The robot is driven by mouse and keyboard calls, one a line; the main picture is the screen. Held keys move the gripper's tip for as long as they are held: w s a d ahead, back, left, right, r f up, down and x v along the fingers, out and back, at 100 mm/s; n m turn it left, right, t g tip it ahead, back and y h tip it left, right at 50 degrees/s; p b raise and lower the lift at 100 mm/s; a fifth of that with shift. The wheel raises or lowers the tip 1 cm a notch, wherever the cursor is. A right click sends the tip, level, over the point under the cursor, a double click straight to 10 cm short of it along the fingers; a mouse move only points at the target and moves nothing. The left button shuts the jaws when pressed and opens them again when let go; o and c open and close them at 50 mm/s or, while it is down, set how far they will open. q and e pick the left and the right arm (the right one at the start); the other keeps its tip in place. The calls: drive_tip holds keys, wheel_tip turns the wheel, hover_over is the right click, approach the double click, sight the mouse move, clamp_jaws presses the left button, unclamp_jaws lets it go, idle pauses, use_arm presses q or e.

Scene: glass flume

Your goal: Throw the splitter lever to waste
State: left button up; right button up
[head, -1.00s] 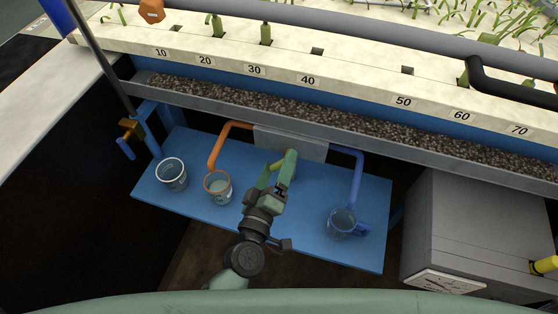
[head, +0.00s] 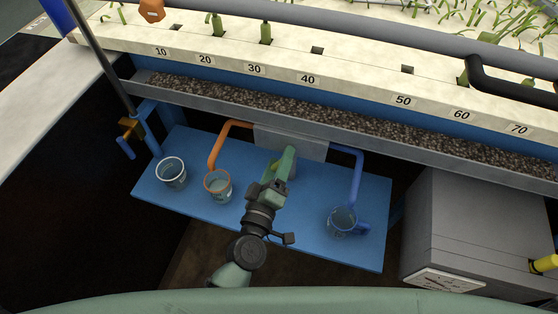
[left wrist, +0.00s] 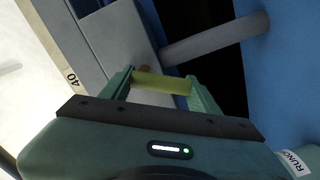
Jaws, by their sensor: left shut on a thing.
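The splitter is a grey box (head: 292,143) under the gravel channel, with an orange pipe (head: 217,145) on its left and a blue pipe (head: 356,180) on its right. The splitter lever, a yellow bar (left wrist: 162,83), lies between the fingers of my left gripper (left wrist: 160,85) in the left wrist view. In the head view my left gripper (head: 284,166) is in front of the box, shut on the lever, and hides it. My right gripper is not in view.
An orange-rimmed cup (head: 218,186) and a white-rimmed cup (head: 171,173) stand left on the blue shelf (head: 275,235). A clear jug (head: 341,222) stands at right under the blue pipe. A grey cabinet (head: 470,220) stands further right.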

use_arm(q)
drive_tip(key=n, duration=0.3)
drive_tip(key=shift+s+d+f, duration=0.1)
drive_tip(key=shift+d+f, duration=0.15)
drive_tip(key=shift+d, duration=0.05)
drive_tip(key=shift+d+n, duration=0.2)
drive_tip(key=shift+n, duration=1.3)
drive_tip(key=o, duration=1.4)
